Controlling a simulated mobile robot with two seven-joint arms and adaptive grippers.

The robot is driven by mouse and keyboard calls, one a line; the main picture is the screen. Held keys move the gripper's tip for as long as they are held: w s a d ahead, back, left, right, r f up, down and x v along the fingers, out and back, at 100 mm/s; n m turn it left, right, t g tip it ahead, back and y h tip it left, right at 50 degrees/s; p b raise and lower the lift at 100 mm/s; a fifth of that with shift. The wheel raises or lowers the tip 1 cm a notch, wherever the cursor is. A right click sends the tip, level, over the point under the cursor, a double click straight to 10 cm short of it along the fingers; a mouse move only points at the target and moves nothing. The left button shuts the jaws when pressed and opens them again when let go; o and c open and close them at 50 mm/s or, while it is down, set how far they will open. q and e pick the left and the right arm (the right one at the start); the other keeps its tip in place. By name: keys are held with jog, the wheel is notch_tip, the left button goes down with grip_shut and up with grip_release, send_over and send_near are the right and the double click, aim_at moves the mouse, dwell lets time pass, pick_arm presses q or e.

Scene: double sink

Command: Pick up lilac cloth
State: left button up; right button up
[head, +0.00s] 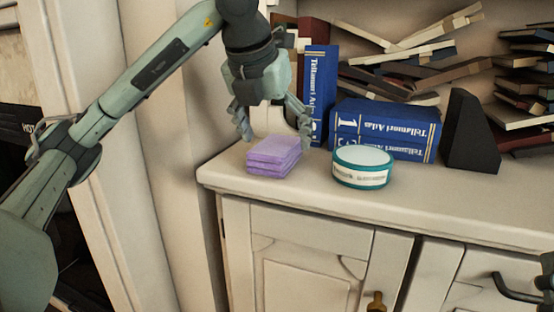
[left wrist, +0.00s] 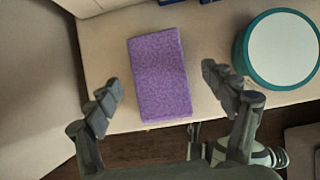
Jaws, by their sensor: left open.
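The lilac cloth (head: 273,156) is a folded, layered block near the left front corner of the cabinet top. In the left wrist view the cloth (left wrist: 160,75) shows as a purple rectangle. My left gripper (head: 272,132) points down just above and around the cloth, its fingers spread apart. In the left wrist view the open fingers (left wrist: 162,80) show to either side of the cloth, with gaps between. A small dark part at the right edge of the head view seems to belong to my right gripper (head: 547,272); its fingers cannot be made out.
A round teal-rimmed tin (head: 362,168) stands to the right of the cloth. Blue atlas books (head: 385,130), a black bookend (head: 471,132) and piled books (head: 420,55) stand behind. The cabinet top (head: 450,190) is clear at the front right.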

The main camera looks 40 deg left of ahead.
aim_at(276, 144)
pick_arm(q)
jog(key=shift+x, duration=1.35)
pick_arm(e)
jog(key=shift+s+d+r+t, duration=0.25)
jog(key=shift+s+r+t, duration=0.15)
jog(key=shift+r+t, duration=0.1)
pick_arm(q)
jog(key=shift+a+f+b, duration=0.1)
jog(key=shift+f+b, duration=0.15)
jog(key=shift+b, duration=0.1)
pick_arm(e)
jog(key=shift+f, duration=0.3)
pick_arm(q)
jog(key=shift+c, duration=0.3)
jog(key=c, duration=1)
